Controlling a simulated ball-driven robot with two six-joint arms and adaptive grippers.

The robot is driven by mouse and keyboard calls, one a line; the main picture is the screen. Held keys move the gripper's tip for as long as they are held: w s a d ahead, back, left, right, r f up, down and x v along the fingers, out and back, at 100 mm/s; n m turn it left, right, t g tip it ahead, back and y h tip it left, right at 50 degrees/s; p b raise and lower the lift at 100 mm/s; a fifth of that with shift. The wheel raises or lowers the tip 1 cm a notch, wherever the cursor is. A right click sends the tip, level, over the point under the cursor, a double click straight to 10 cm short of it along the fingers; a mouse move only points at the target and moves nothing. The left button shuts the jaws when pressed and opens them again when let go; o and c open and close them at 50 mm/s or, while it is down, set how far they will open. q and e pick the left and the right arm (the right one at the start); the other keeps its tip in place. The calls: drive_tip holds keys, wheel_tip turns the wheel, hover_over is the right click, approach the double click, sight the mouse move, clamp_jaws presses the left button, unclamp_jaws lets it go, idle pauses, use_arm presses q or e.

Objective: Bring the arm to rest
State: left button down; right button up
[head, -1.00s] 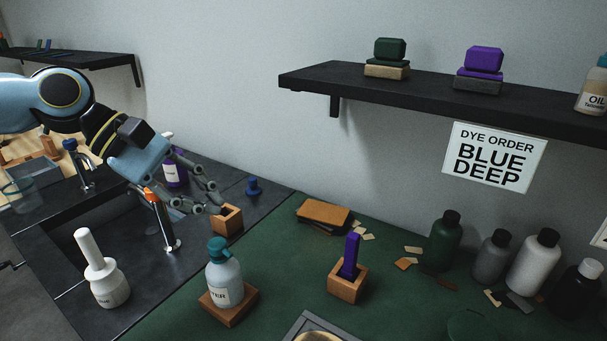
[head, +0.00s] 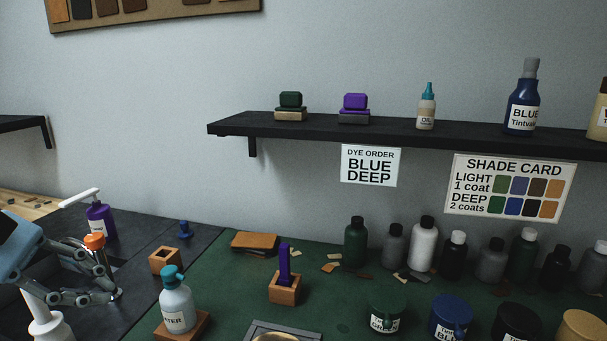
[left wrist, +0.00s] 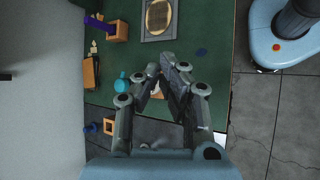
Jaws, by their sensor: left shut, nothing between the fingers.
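My left arm comes in at the lower left of the head view, with its gripper (head: 116,294) over the dark counter by the sink. The fingers are shut with nothing between them. They are left of the water bottle (head: 176,300) and in front of the small open wooden block (head: 165,262). In the left wrist view the fingertips (left wrist: 160,72) come together above the green mat (left wrist: 210,90). The teal-capped bottle top (left wrist: 138,77) shows beside them, and the wooden block (left wrist: 108,126) is further left. My right gripper is in neither view.
A white pump bottle (head: 46,320) stands close below the gripper. The orange-topped faucet (head: 94,241) and purple bottle (head: 101,220) are just behind it. A wooden holder with a purple stick (head: 284,288) stands on the mat. A shelf (head: 330,130) runs along the wall.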

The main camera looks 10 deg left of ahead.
use_arm(q)
drive_tip(key=s+d+f+m+g+y, duration=0.1)
drive_tip(key=s+d+f+m+y, duration=0.3)
drive_tip(key=s+m, duration=0.35)
drive_tip(key=s+d+f+m+y, duration=0.1)
drive_tip(key=s+f+m+y, duration=0.3)
drive_tip(key=s+f+m, duration=0.4)
wheel_tip(320, 180, down, 34)
drive_tip(key=s+a+g+b, duration=0.1)
drive_tip(key=a+g+b, duration=0.15)
drive_tip(key=b, duration=0.65)
drive_tip(key=s+f+b, duration=0.4)
drive_tip(key=s+f, duration=0.5)
drive_tip(key=f, duration=0.2)
drive_tip(key=s+a+f+b, duration=0.1)
drive_tip(key=s+f+b, duration=0.3)
drive_tip(key=s+f, duration=0.6)
wheel_tip(320, 180, down, 2)
drive_tip(key=shift+f+y, duration=0.25)
drive_tip(key=shift+y, duration=0.05)
